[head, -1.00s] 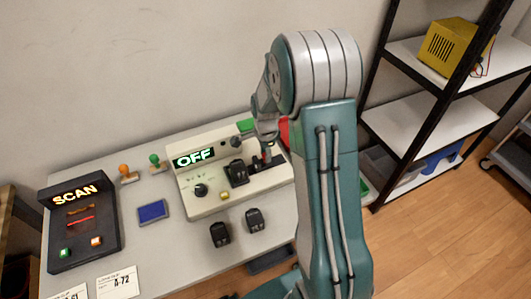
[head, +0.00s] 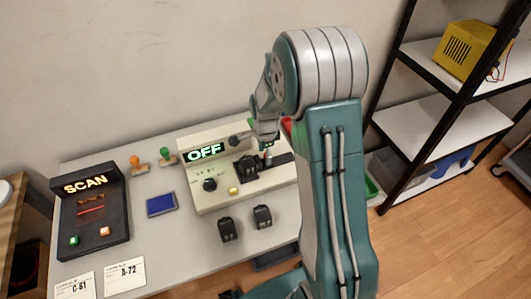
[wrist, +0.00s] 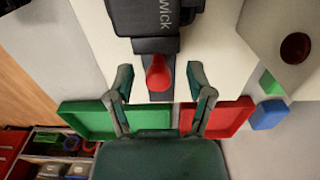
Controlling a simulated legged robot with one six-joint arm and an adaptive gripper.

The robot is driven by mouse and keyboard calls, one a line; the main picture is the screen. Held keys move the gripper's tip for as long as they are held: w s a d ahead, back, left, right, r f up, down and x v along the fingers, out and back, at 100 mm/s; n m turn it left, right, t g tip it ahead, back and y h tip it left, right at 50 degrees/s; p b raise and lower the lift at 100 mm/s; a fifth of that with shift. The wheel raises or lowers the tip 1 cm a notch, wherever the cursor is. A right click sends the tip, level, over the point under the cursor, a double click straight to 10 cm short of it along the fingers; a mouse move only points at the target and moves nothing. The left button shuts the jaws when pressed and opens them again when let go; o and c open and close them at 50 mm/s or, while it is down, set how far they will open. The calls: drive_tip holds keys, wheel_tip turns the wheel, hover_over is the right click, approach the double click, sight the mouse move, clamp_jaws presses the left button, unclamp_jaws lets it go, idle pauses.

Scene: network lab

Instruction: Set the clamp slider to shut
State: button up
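The beige control box (head: 215,195) stands on the table in the head view, its display reading OFF. A dark slot (head: 283,160) runs along its right part. A small upright handle (head: 267,158) stands at that slot, just below my gripper (head: 265,138). In the wrist view a red-tipped handle (wrist: 158,73) sits against a black block with white lettering (wrist: 148,18). My gripper (wrist: 160,82) is open, with one finger on each side of the red tip and visible gaps between. Whether this handle is the clamp slider is not labelled.
A black SCAN box (head: 90,225), a blue pad (head: 160,205) and two black blocks (head: 263,216) are on the table. In the wrist view a green tray (wrist: 80,120) and red tray (wrist: 235,115) lie near my fingers. A shelf rack (head: 440,125) stands right.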

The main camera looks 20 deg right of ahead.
drive_tip(key=shift+r, duration=0.1)
drive_tip(key=shift+d+r, duration=0.1)
drive_tip(key=shift+r, duration=0.3)
wheel_tip(320, 180, up, 11)
idle(0.4)
drive_tip(key=s+a+r+n+t, duration=0.3)
drive_tip(key=s+a+r+n, duration=0.1)
drive_tip(key=s+r+n, duration=0.6)
drive_tip(key=s+a+r+n+t, duration=0.2)
drive_tip(key=s+n, duration=0.6)
drive_tip(key=s, duration=0.5)
drive_tip(key=shift+a+r+t, duration=0.15)
drive_tip(key=shift+r+t, duration=0.15)
drive_tip(key=shift+r, duration=0.35)
